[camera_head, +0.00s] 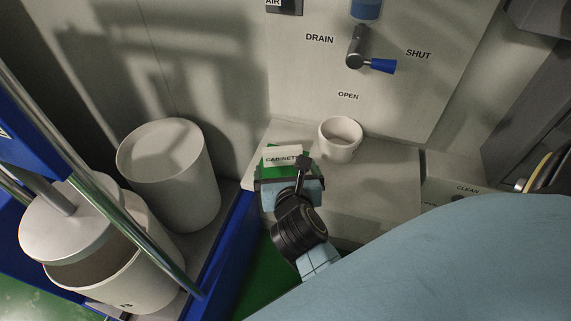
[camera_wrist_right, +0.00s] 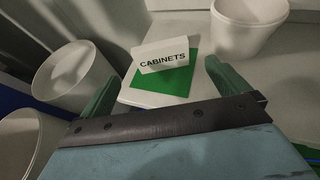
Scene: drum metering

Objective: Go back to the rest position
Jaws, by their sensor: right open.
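My right gripper (camera_head: 283,168) is in the middle of the head view, over the front of the pale shelf (camera_head: 385,190). In the right wrist view its two green fingers (camera_wrist_right: 160,85) stand wide apart with nothing between them touching. Beyond the fingers a white sign reading CABINETS (camera_wrist_right: 165,54) stands on a green square (camera_wrist_right: 172,82). In the head view the sign (camera_head: 281,153) is partly hidden by my gripper. A white cup (camera_head: 340,140) stands on the shelf to the right of the gripper, apart from it. My left gripper is not in view.
A valve lever with a blue tip (camera_head: 381,66) is on the panel, marked DRAIN, SHUT and OPEN. At left stand a pale drum (camera_head: 170,180) and a second white container (camera_head: 120,270) with a raised lid (camera_head: 70,228). A shiny rail (camera_head: 125,220) crosses in front of them.

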